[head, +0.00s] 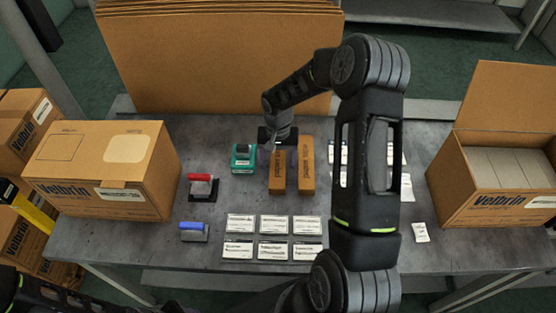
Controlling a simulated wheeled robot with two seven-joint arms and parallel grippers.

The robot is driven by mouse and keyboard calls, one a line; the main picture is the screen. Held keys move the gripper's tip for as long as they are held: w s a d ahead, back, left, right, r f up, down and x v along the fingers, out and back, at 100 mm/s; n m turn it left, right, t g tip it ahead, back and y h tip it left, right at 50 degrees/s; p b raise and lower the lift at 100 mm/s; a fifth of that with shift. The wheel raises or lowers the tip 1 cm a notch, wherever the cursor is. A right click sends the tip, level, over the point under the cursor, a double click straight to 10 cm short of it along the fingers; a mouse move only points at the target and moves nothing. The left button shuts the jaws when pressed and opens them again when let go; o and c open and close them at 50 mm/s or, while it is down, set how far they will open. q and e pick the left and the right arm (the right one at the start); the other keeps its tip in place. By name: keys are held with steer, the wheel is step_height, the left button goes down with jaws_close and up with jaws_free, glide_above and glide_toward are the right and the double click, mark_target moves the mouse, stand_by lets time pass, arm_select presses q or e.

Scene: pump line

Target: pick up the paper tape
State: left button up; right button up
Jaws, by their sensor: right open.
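Two brown paper tape blocks stand side by side near the middle of the grey table, a left one (277,172) and a right one (307,168). Both have dark lettering on top. My right gripper (273,142) is over the far end of the left block, seen from above and behind. It is open, but its fingertips are small and partly hidden, so I cannot tell whether they touch the block. My left gripper is not in view.
A green item (243,160), a red-topped stamp (201,186) and a blue-topped one (194,232) are left of the blocks. Label cards (273,224) lie in front. A closed carton (100,172) stands left, an open carton (492,208) right. Flat cardboard (215,60) stands behind.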

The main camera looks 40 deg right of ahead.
steer(key=shift+c, duration=0.6)
jaws_close()
